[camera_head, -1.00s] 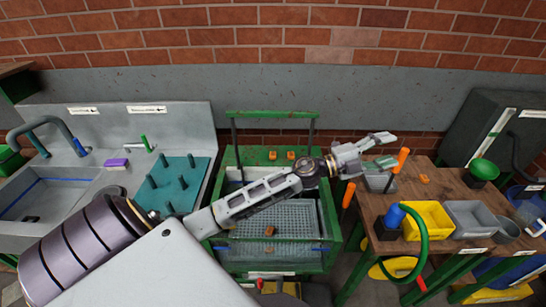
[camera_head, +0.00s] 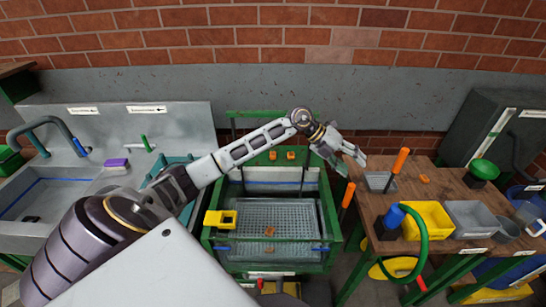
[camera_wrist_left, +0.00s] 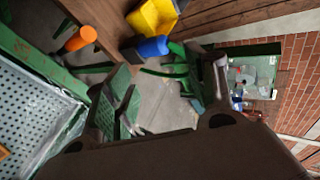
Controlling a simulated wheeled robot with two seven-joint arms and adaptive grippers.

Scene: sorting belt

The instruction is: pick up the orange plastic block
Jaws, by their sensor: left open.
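My left gripper (camera_head: 350,166) is open and empty in the head view, left of the wooden table and beyond the green-framed belt's right side. Its fingers also show spread in the left wrist view (camera_wrist_left: 165,92), with floor between them. A small orange block (camera_head: 424,179) lies on the wooden table, right of the gripper and apart from it. Other small orange pieces sit on the green frame's back bar (camera_head: 290,155) and on the perforated tray (camera_head: 269,231). I cannot tell which are plastic. My right gripper is not in view.
A sink (camera_head: 60,198) is at left. A yellow item (camera_head: 221,219) sits at the tray's left edge.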

